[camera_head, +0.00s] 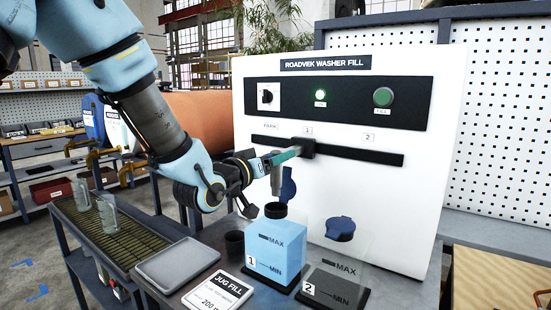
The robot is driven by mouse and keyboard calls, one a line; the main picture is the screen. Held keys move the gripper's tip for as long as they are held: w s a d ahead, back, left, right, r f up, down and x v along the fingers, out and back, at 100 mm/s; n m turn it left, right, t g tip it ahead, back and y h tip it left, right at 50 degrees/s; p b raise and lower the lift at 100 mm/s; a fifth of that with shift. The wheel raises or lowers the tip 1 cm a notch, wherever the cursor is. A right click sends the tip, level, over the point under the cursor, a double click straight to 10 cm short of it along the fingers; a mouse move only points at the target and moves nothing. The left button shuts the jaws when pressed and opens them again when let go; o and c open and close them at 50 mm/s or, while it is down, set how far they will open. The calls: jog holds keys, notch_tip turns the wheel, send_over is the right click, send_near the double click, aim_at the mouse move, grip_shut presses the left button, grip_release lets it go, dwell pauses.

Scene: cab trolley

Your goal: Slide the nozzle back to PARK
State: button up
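The nozzle (276,181) is a grey upright tube hanging from a teal bar (285,155). The bar joins a black slider (308,147) on the dark rail (365,154), below the "1" mark (307,131). The PARK mark (270,126) is at the rail's left end. The nozzle hangs above the open neck of jug 1 (272,245), which looks blue up to about its MAX line. My gripper (262,163) is at the bar's left end, close to the nozzle top. Its fingers are too small and overlapped to tell whether they are closed on it.
Jug 1's blue cap (288,186) stands raised behind its neck. A grey tray (178,262) and JUG FILL card (216,290) lie left. One panel lamp (320,95) glows green.

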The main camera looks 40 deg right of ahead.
grip_shut()
dwell(0.3)
dwell(0.8)
